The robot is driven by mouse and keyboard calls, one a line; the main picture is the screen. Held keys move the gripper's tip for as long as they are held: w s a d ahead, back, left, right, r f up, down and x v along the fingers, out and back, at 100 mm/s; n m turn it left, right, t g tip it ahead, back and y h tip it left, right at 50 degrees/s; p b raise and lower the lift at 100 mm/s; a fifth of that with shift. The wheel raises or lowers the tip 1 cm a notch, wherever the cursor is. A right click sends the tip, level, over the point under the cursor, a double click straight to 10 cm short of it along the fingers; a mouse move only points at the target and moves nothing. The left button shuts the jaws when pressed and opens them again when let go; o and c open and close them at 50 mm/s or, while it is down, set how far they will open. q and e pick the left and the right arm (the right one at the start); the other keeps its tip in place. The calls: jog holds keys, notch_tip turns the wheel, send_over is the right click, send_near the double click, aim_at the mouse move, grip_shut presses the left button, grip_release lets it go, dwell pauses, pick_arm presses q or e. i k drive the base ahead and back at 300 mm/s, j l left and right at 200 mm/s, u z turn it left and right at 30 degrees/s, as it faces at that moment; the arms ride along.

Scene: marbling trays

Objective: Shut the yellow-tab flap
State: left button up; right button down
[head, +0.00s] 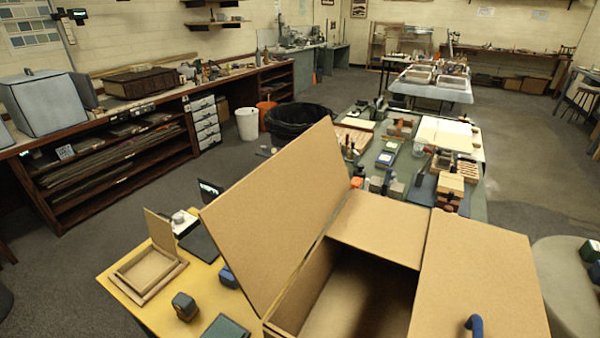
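A brown cardboard box (318,308) stands at the lower middle with its near part cut off by the frame. Its left flap (285,215) stands raised, leaning out to the left. The far flap (380,228) lies flat over the far part of the opening. The right flap (480,275) is folded outward to the right and carries a blue tab (474,325) near the bottom edge. I see no yellow tab on any visible flap face. The box's dark inside shows between the flaps. Neither of my grippers is in view.
A yellow table (118,275) left of the box holds a wooden frame (148,272), a dark small block (185,306) and a blue item (228,277). A cluttered table (478,203) stands behind the box. A round grey table (560,290) is at right.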

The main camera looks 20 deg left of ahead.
aim_at(264, 226)
jog(key=j+z, duration=0.25)
jog(key=j, duration=0.2)
jog(key=j+z, duration=0.25)
jog(key=j, duration=0.25)
jog(key=k+j+z, duration=0.2)
jog(key=j, duration=0.25)
jog(key=j+z, duration=0.25)
jog(key=j, duration=0.2)
jog(key=k+j+z, duration=0.25)
jog(key=j, duration=0.15)
jog(key=i+j, duration=0.05)
